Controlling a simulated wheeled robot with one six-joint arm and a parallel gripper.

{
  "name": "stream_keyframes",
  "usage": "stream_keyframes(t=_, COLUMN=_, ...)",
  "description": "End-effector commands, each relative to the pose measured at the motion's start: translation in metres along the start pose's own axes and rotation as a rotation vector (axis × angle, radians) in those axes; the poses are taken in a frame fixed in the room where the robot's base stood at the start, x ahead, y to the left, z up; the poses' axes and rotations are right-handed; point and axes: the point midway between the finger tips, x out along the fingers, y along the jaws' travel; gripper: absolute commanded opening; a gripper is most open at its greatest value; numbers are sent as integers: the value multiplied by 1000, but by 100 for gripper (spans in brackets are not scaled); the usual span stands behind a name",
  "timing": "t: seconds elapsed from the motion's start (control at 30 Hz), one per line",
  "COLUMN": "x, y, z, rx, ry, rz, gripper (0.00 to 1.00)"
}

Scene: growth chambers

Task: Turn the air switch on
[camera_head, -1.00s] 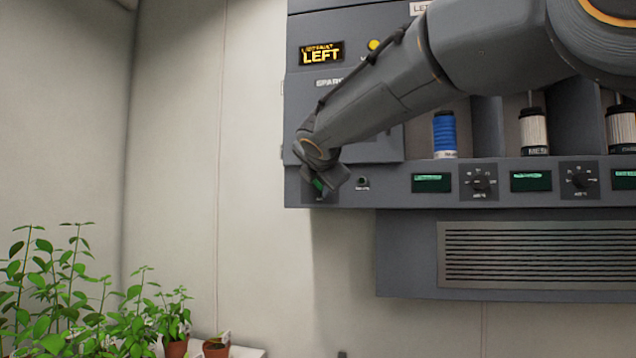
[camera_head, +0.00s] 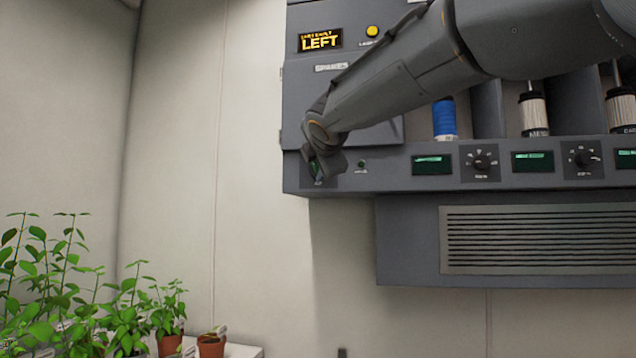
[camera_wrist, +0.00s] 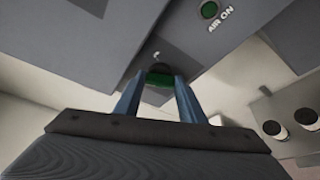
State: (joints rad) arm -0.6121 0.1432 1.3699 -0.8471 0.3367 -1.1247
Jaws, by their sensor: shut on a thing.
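The air switch is a dark knob with a green part (camera_wrist: 158,97), between my two blue-grey fingers in the wrist view. My gripper (camera_wrist: 158,82) is shut on it. In the head view my gripper (camera_head: 322,170) is at the lower left corner of the grey panel, and it hides most of the switch; a little green (camera_head: 312,168) shows there. A round green lamp (camera_wrist: 209,10) labelled "AIR ON" is beside the switch; it also shows in the head view (camera_head: 361,164).
Displays (camera_head: 432,164) and dials (camera_head: 480,160) line the panel to the right. A blue cylinder (camera_head: 444,120) stands above them, and a vent grille (camera_head: 540,240) is below. Potted plants (camera_head: 170,335) stand at the lower left, with bare wall between.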

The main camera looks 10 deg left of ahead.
Motion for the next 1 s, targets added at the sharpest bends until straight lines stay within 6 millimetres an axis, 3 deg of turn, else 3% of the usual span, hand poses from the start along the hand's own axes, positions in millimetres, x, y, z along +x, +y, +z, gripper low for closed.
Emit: stream_keyframes(t=1.0, x=4, y=-11, z=-4, rx=581, ry=0, rz=241, gripper=14)
